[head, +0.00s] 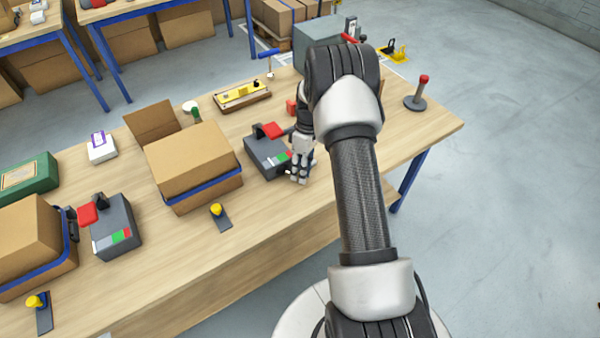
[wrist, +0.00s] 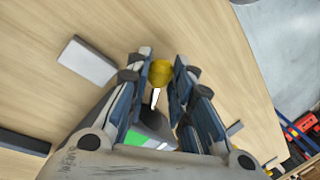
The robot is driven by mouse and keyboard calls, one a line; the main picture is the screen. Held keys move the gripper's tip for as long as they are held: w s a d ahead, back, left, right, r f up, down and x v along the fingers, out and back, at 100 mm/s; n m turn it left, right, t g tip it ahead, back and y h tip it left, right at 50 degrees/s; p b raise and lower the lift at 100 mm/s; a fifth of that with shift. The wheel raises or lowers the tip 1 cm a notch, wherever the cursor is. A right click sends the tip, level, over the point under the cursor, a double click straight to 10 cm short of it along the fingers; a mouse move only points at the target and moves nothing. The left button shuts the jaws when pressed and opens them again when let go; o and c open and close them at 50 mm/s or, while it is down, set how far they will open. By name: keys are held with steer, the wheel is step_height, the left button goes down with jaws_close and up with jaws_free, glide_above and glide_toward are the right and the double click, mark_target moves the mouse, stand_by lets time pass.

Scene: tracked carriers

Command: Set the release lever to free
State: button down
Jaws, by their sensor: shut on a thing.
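A grey box (head: 262,158) with a red handle on top (head: 270,130) stands on the wooden table; its front label (head: 280,159) has coloured fields. My gripper (head: 301,176) is at its right front edge. In the wrist view my gripper (wrist: 161,80) is shut on a yellow knob (wrist: 160,73), the round end of the release lever. A thin pale rod (wrist: 155,98) shows below the knob, and a green and white label (wrist: 150,143) shows beyond on the grey box. My fingers and arm hide much of the lever. Which field it points to I cannot tell.
Left of the grey box stands a carton (head: 192,160) with a blue strap, and a yellow-knobbed lever on a dark plate (head: 221,217). A second grey box (head: 117,235) stands farther left. A red-topped post (head: 421,92) stands to the right. The front table strip is mostly clear.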

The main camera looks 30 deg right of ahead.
steer(key=shift+w+d, duration=0.1)
stand_by(0.4)
steer(key=c, duration=1.4)
jaws_free()
steer(key=v, duration=1.2)
